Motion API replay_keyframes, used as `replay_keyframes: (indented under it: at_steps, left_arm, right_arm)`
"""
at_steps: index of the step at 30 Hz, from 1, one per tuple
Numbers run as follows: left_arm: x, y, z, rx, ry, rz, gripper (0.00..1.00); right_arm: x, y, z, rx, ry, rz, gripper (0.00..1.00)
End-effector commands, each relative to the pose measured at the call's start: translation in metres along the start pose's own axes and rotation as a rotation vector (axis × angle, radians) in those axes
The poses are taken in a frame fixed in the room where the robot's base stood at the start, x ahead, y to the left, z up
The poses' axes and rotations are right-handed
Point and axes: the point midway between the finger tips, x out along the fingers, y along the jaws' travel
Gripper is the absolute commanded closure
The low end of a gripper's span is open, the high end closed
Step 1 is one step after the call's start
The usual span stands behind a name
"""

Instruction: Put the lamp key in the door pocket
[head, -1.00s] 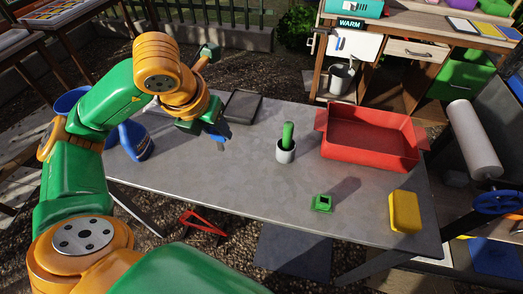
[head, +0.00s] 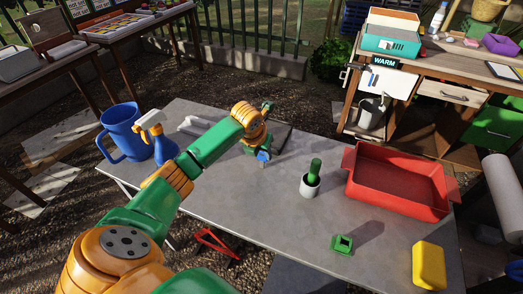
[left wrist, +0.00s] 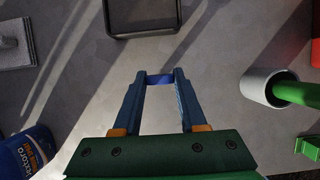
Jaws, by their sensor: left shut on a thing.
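My left gripper (head: 263,158) is over the grey table, in front of the dark tray. In the left wrist view (left wrist: 160,95) its blue fingers close on a small blue thing (left wrist: 160,79). It may be the lamp key, but most of it is hidden and I cannot tell its shape. A white door panel (head: 384,83) hangs on the wooden cabinet under the WARM sign, at the right back. Small dark and blue marks show on it; I cannot make out a pocket for certain. My right gripper is not in view.
On the table (head: 225,190) stand a white cup with a green handle (head: 311,180), a red crate (head: 400,208), a green block (head: 341,244), a yellow block (head: 429,265), a spray bottle (head: 163,148) and a blue jug (head: 124,133). A dark tray (left wrist: 143,32) lies beyond my gripper.

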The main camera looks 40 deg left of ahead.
Motion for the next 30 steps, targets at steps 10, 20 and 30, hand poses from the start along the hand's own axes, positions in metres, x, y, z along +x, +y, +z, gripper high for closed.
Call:
replay_keyframes:
  at_steps: [10, 20, 30]
  left_arm:
    - [0.002, 0.000, -0.001, -0.001, 0.000, 0.000, 0.29]
    - [-0.004, 0.000, 0.001, -0.001, -0.001, -0.001, 0.29]
    - [-0.085, 0.001, 0.001, -0.001, -0.006, 0.000, 0.29]
  right_arm:
    - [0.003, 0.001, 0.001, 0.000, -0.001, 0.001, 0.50]
    - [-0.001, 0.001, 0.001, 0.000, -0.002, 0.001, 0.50]
    - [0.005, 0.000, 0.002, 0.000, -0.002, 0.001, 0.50]
